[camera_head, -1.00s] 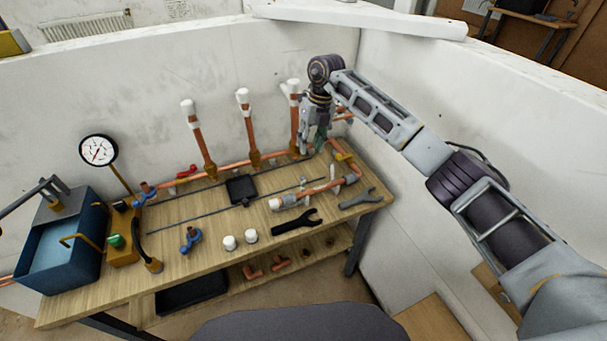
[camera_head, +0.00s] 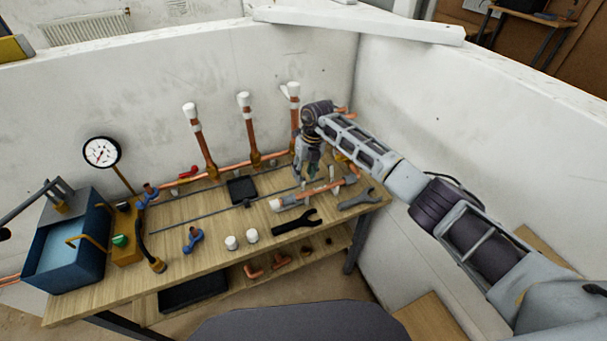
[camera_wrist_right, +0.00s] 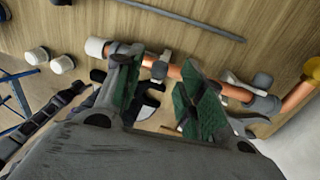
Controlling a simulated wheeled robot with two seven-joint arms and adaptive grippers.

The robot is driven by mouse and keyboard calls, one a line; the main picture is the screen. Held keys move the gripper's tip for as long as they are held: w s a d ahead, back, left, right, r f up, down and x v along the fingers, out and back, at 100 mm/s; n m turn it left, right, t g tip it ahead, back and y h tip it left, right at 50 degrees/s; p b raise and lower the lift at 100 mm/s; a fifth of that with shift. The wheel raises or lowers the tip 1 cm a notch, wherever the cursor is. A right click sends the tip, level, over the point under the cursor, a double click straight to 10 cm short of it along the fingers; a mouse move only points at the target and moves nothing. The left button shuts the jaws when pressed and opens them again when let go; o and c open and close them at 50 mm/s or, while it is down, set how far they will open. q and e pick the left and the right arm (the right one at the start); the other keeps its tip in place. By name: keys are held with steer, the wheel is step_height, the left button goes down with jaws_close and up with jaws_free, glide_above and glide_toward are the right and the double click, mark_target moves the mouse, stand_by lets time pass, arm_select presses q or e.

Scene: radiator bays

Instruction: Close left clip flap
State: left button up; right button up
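A short copper pipe (camera_head: 322,191) with a white end (camera_head: 275,204) lies near the right end of the bench. In the right wrist view the pipe (camera_wrist_right: 175,72) runs across behind my fingertips. A pale grey clip (camera_wrist_right: 160,68) sits on it between the fingers, and another grey clip (camera_wrist_right: 235,78) sits further right. I cannot tell clearly how the left clip's flap stands. My right gripper (camera_head: 305,176) points down over the pipe. In the wrist view its green-padded fingers (camera_wrist_right: 165,92) are apart with nothing held. My left gripper is not in view.
Upright copper pipes (camera_head: 251,135) stand along the back wall. Two white caps (camera_head: 241,240), a blue valve (camera_head: 192,239) and a blue pump tank (camera_head: 75,250) are to the left. The right wall is close.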

steer(key=shift+a+f, duration=0.15)
steer(key=shift+f, duration=0.65)
steer(key=shift+c, duration=0.5)
jaws_close()
